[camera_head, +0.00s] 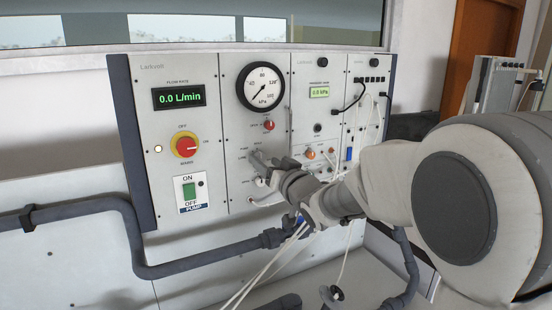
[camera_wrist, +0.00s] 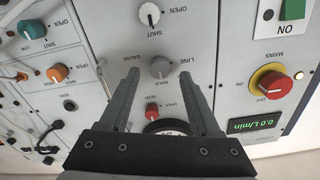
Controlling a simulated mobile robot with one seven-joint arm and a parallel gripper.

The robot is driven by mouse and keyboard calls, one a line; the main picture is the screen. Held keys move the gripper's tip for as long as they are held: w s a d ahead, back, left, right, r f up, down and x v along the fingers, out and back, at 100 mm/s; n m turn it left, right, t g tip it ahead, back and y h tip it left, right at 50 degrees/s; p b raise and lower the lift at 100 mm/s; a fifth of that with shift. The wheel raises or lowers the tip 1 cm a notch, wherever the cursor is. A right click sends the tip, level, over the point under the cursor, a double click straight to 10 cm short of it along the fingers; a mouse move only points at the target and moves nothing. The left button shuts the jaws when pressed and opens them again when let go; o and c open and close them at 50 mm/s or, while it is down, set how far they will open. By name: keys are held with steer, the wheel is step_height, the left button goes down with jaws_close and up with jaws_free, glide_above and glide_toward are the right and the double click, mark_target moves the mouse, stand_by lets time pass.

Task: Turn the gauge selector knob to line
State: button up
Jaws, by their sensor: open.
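The gauge selector knob (camera_wrist: 161,67) is a small grey knob on the light grey panel, upside down in the wrist view. LINE is printed to its right, GAUGE to its left and HOLD below it. I cannot tell which way its pointer faces. My gripper (camera_wrist: 160,73) is open, with one finger on each side of the knob. Whether the fingertips touch it is unclear. In the head view my gripper (camera_head: 259,177) is at the lower part of the panel with the round gauge, and it covers the selector knob.
A red vent knob (camera_wrist: 152,110) and the round gauge (camera_head: 261,87) are close by. A white knob (camera_wrist: 149,14) marked OPEN and SHUT is on the opposite side. The red mains switch (camera_head: 186,146) and green pump switch (camera_head: 189,190) are to the left. White tubes hang below my wrist.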

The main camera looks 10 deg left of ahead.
mark_target(259, 157)
steer(key=shift+x, duration=1.1)
jaws_close()
